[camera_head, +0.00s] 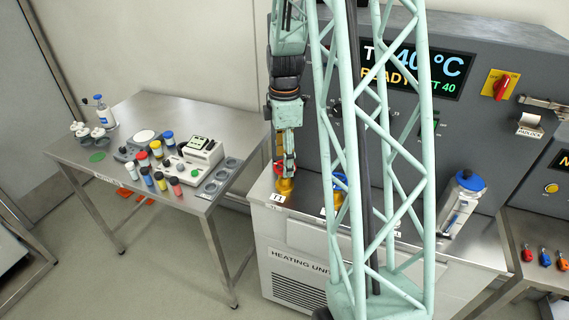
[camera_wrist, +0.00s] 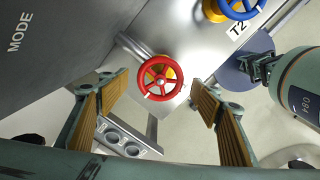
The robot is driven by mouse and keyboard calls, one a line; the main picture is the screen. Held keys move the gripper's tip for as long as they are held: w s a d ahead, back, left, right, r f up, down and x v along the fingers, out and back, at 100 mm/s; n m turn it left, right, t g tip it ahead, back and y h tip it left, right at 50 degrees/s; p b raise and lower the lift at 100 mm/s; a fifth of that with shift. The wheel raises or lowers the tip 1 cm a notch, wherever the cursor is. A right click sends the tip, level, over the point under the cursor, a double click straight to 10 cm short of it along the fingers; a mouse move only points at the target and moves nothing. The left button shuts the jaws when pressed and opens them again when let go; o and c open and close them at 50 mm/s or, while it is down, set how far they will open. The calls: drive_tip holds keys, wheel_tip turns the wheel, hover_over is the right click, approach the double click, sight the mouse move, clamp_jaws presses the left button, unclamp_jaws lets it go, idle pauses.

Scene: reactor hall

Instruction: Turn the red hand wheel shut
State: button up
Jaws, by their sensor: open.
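The red hand wheel (camera_wrist: 161,82) has spokes and sits on a yellow valve body. In the wrist view it shows whole, between my two finger pads and a little beyond them. My gripper (camera_wrist: 160,103) is open, with one ribbed pad on each side of the wheel and clear gaps to it. In the head view my gripper (camera_head: 286,158) points down over the wheel (camera_head: 279,168), which is partly hidden by it, above the yellow valve body (camera_head: 285,186) and the T1 label. I cannot tell from there whether they touch.
A blue hand wheel (camera_wrist: 238,8) marked T2 stands beside the red one; it also shows behind my lattice column in the head view (camera_head: 340,181). The grey control panel (camera_head: 470,120) rises behind. A side table (camera_head: 120,180) with bottles and racks stands at left.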

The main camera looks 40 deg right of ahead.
drive_tip(key=shift+f, duration=0.6)
drive_tip(key=shift+c, duration=0.4)
drive_tip(key=c, duration=0.8)
